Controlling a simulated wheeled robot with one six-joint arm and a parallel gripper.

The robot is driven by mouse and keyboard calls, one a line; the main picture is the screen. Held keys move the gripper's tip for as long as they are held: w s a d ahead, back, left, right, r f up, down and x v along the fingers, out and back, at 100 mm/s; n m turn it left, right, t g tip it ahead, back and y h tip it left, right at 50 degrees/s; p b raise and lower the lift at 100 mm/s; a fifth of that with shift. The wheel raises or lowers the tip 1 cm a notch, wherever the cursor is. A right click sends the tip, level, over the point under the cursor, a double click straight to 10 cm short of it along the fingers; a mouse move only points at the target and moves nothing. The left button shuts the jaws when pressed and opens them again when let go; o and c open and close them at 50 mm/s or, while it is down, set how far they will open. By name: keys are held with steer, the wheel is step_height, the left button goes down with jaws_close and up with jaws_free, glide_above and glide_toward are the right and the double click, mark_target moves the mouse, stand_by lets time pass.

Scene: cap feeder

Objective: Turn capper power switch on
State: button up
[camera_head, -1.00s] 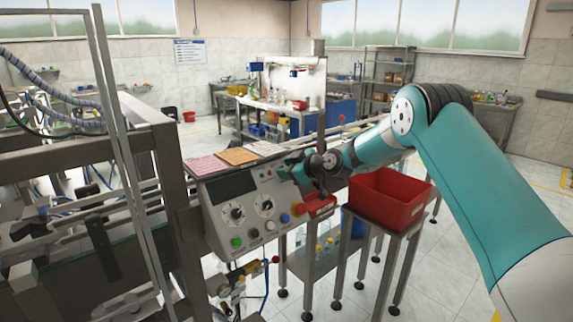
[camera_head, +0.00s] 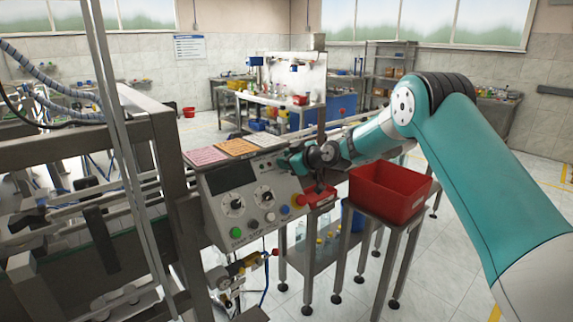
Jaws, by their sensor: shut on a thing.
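The grey capper control panel (camera_head: 215,218) stands left of centre. It carries a dark screen (camera_head: 231,177), two round dials (camera_head: 235,206) and a row of buttons, including a green one (camera_head: 236,232) and a red one (camera_head: 299,199). My gripper (camera_head: 284,161) reaches in from the right and is at the panel's upper right corner, above the red button. Its fingers are small in view and shut on a part there, apparently the power switch. The fingers hide that part, so I cannot see the switch's position.
A red bin (camera_head: 390,192) stands on a metal stand, right of the panel and below my arm. A smaller red tray (camera_head: 322,197) is beside the panel. Coloured sheets (camera_head: 236,147) lie on top of the panel. A metal machine frame (camera_head: 160,150) fills the left.

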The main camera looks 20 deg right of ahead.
steer(key=m+b, duration=0.2)
steer(key=m, duration=0.1)
steer(key=m+t+h+b, duration=0.1)
steer(key=m+b, duration=0.1)
steer(key=m, duration=0.1)
steer(key=shift+f+h, duration=0.15)
steer(key=shift+h, duration=0.15)
steer(key=m+h, duration=0.1)
steer(key=m, duration=0.2)
steer(key=m+b, duration=0.1)
steer(key=m, duration=0.1)
steer(key=shift+m+h, duration=0.4)
steer(key=shift+d+m, duration=0.1)
steer(key=shift+m, duration=0.2)
steer(key=o, duration=0.6)
steer(key=shift+s+r+b, duration=0.1)
steer(key=shift+r+b, duration=0.1)
steer(key=shift+b, duration=0.15)
steer(key=b+v, duration=0.4)
steer(key=v, duration=1.3)
steer(key=shift+s+f+b, duration=0.15)
steer(key=shift+s+b, duration=0.05)
steer(key=shift+b, duration=0.15)
